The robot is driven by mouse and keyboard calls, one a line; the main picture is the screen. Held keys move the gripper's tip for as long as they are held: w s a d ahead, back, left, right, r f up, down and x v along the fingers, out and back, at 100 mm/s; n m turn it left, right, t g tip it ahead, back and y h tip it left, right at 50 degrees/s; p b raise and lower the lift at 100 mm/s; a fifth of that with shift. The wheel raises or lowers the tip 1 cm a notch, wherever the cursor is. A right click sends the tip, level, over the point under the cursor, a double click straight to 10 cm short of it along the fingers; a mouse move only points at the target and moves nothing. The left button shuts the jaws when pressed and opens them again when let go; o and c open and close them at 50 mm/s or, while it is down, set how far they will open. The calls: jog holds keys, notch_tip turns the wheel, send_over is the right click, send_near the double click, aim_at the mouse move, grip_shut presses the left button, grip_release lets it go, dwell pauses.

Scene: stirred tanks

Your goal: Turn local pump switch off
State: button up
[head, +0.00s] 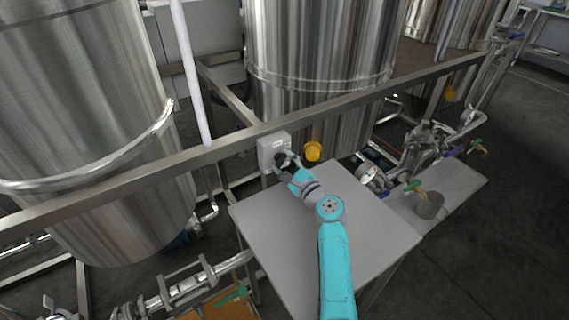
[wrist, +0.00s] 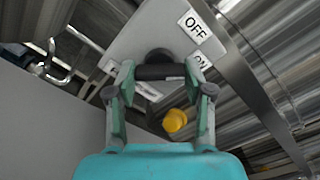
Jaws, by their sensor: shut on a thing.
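The pump switch is a grey box (head: 272,148) on the metal frame rail, with a dark rotary knob (head: 281,159) on its front. In the wrist view the box (wrist: 150,30) carries white labels reading OFF (wrist: 194,27) and ON, the ON label partly hidden by a finger. My gripper (head: 287,161) is at the box front. In the wrist view my gripper (wrist: 160,82) is shut on the black knob handle (wrist: 160,72), one finger on each side. The handle lies roughly level across the picture. Which label it points to I cannot tell.
A yellow cap-like part (head: 312,151) sits just right of the box and shows in the wrist view (wrist: 175,120). A grey table (head: 350,235) lies under my arm. Pipes and valves (head: 415,150) are at right.

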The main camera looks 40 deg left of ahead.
jog(key=n, duration=0.4)
jog(key=shift+n, duration=2.6)
jog(key=o, duration=1.2)
jog(key=shift+c, duration=0.2)
jog(key=shift+d, duration=0.15)
jog(key=v, duration=1.1)
jog(key=shift+s+d, duration=0.2)
jog(key=shift+d, duration=0.1)
